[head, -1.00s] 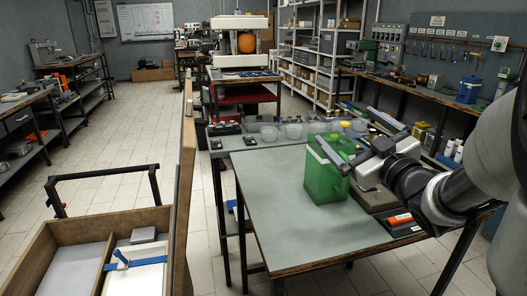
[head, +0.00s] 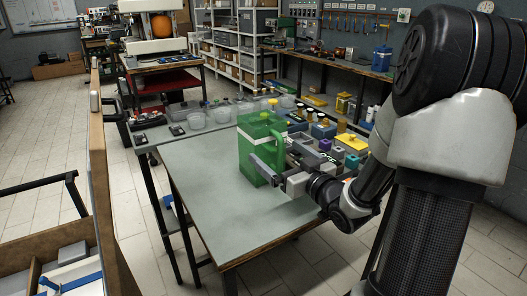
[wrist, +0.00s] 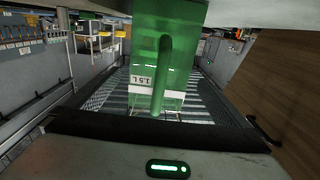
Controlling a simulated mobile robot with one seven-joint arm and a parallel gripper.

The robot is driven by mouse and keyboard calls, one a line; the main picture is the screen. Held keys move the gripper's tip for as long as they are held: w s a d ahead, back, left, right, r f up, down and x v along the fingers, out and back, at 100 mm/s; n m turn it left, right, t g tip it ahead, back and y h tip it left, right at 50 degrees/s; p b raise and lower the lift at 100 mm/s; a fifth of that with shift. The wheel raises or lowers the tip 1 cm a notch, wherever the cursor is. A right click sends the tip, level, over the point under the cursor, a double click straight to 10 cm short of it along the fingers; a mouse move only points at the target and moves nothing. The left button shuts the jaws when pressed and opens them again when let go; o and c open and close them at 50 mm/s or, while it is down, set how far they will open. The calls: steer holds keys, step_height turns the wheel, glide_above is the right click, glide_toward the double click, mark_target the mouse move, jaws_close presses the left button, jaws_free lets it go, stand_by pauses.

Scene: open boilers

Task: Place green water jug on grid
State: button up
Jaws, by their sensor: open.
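The green water jug (head: 255,140) stands upright on the grey table, near its right side. It is translucent, with a white band and a yellow thing showing at its top. My gripper (head: 280,162) is open at the jug's right side, about mid-height, with one finger in front of the jug's lower part. In the wrist view the jug (wrist: 180,60) fills the centre, its vertical handle facing me and a "1.5 L" label beside it. Whether the fingers touch it I cannot tell. A striped, grid-like surface (wrist: 200,108) shows behind the jug; the grid is not clear in the head view.
The grey table (head: 205,185) is bare left and in front of the jug. Clear cups (head: 222,114) line its back edge. Small boxes, including a yellow one (head: 352,142), crowd the right behind my gripper. A wooden panel (head: 100,170) stands at the left.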

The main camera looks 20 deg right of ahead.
steer(key=w, duration=0.2)
steer(key=w+a, duration=0.1)
steer(key=w, duration=0.2)
steer(key=w+b, duration=0.1)
steer(key=w, duration=0.2)
steer(key=shift+w+a+f, duration=0.1)
steer(key=shift+a+f, duration=0.05)
steer(key=shift+a, duration=0.05)
steer(key=c, duration=1.3)
